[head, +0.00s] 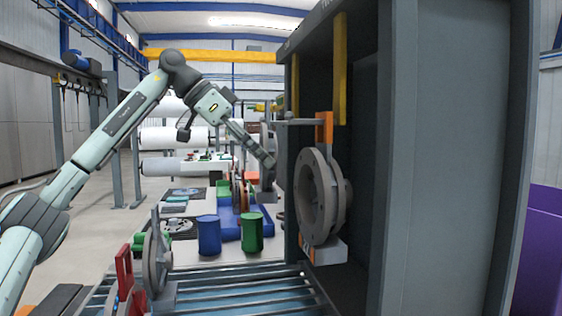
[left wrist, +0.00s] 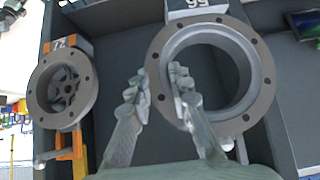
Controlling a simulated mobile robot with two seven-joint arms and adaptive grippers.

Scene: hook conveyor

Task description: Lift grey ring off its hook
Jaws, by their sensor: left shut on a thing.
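The grey ring is large, flat and drilled with holes. In the left wrist view the grey ring (left wrist: 262,75) fills the right half, with a grey number block (left wrist: 196,6) at its upper edge. My left gripper (left wrist: 159,84) has one finger on each side of the ring's left rim and is shut on it. In the head view my left gripper (head: 268,163) is at the far part of the dark frame, where the ring is small and partly hidden. I cannot tell whether the ring still touches its hook. My right gripper is not in view.
Another ring (head: 308,196) with an orange hook (head: 324,127) hangs nearer in the dark frame (head: 433,160); it also shows in the left wrist view (left wrist: 41,90). A blue cup (head: 208,236) and a green cup (head: 252,233) stand below, behind the blue rollers (head: 235,292).

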